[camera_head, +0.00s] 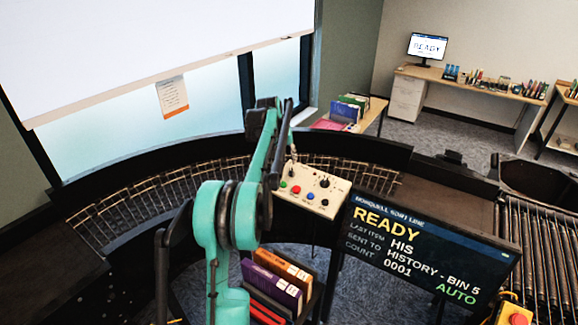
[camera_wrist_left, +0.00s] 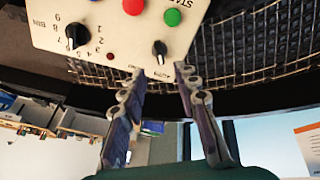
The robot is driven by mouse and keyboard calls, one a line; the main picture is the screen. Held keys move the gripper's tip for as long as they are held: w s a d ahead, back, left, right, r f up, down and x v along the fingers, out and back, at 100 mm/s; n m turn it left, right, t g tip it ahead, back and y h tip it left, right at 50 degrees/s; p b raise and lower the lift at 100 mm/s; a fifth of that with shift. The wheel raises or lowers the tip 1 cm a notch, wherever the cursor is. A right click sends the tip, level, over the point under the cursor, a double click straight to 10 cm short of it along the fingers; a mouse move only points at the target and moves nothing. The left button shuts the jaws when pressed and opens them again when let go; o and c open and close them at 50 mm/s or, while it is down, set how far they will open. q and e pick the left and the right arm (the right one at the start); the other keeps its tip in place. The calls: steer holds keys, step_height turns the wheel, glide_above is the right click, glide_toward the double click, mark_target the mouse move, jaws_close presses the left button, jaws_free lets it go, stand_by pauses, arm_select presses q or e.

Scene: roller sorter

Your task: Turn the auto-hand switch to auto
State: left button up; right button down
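The pale control panel (camera_head: 312,192) stands beyond the sign screen in the head view, with coloured buttons and black knobs. In the left wrist view the panel (camera_wrist_left: 110,30) shows upside down at the top. The black auto-hand switch (camera_wrist_left: 159,49) is near its lower edge there, beside the AUTO label; its exact turn is hard to tell. My left gripper (camera_head: 289,148) is over the panel's far left part and hides some of it. In the wrist view its two fingers (camera_wrist_left: 165,88) are apart with nothing between them, just short of the switch. My right gripper is not in view.
The sign screen (camera_head: 420,252) reads READY, with AUTO in green. The curved roller conveyor (camera_head: 130,208) runs behind the panel. A bin dial (camera_wrist_left: 76,36) and green button (camera_wrist_left: 172,17) are close to the switch.

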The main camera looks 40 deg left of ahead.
arm_select(q)
steer(key=v, duration=0.5)
steer(key=shift+f, duration=0.1)
stand_by(0.3)
steer(key=s+d+f+m+b, duration=0.1)
steer(key=s+d+f+b, duration=0.3)
steer(key=d, duration=0.4)
steer(key=s+d+f+m+t+b, duration=0.1)
steer(key=s+d+f+m+b, duration=0.15)
steer(key=d+f+b, duration=0.4)
steer(key=s+d+f+b, duration=0.1)
steer(key=s+d+b, duration=0.2)
steer(key=d, duration=0.7)
steer(key=s+d+f+m+b, duration=0.2)
steer(key=s+d+f+b, duration=0.3)
steer(key=f, duration=0.7)
steer(key=s+d+f+m+t+h+b, duration=0.1)
steer(key=s+d+f+m+b, duration=0.1)
steer(key=s+d+f+b, duration=0.4)
steer(key=s+d+f, duration=0.3)
steer(key=s+f, duration=0.3)
steer(key=shift+s+d+t+b, duration=0.25)
steer(key=shift+s+t+b, duration=0.05)
steer(key=shift+s, duration=0.1)
